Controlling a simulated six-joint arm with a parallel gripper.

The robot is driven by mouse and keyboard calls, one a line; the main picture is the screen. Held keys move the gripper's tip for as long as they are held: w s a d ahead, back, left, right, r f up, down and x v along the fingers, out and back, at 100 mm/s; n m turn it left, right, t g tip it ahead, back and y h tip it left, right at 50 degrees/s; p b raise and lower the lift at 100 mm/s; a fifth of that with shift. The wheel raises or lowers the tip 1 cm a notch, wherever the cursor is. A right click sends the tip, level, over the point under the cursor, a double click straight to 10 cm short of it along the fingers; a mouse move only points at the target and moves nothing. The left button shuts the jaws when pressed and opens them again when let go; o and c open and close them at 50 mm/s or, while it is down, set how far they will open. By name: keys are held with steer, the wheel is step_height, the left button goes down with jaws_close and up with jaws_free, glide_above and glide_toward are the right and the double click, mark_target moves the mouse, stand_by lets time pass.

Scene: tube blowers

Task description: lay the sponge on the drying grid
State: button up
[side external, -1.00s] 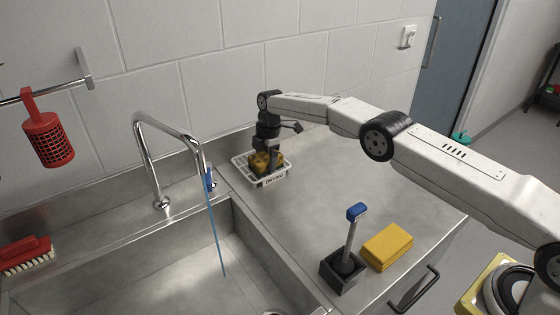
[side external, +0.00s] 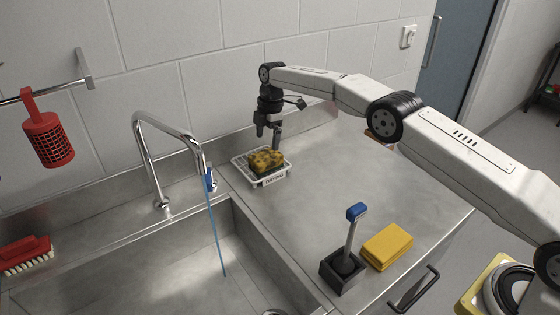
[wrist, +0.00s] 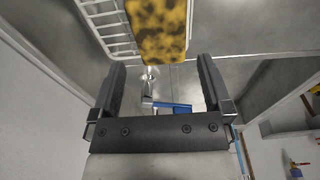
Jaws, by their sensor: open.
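The sponge (side external: 266,159), yellow-brown with dark patches, lies on the drying grid (side external: 242,172), a white wire tray with a label on its front edge. The tray stands on the steel counter near the wall, right of the sink. My gripper (side external: 268,139) is above the sponge, apart from it, with its fingers pointing down. In the wrist view my gripper (wrist: 160,85) is open with nothing between its fingers. The sponge (wrist: 157,28) shows at the top of that view, beside the white wires of the grid (wrist: 110,22).
A chrome tap (side external: 150,165) and the sink (side external: 150,262) are to the left. A blue-topped brush stands in a black holder (side external: 343,272) near the counter's front, beside yellow cloths or pads (side external: 387,246). The counter between these and the grid is clear.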

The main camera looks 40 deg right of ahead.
mark_target(273, 154)
steer(key=shift+d+r, duration=0.15)
steer(key=shift+r, duration=1.1)
steer(key=shift+d+r, duration=0.15)
steer(key=shift+r, duration=1.05)
steer(key=s+d+f+m+t, duration=0.1)
steer(key=s+m, duration=0.8)
steer(key=s, duration=0.9)
steer(key=s+d+f+m+t+h, duration=0.1)
steer(key=s+d+m, duration=0.3)
steer(key=s+m, duration=0.5)
steer(key=s+f, duration=0.1)
steer(key=s, duration=0.9)
steer(key=shift+s+t, duration=0.2)
steer(key=shift+t, duration=0.1)
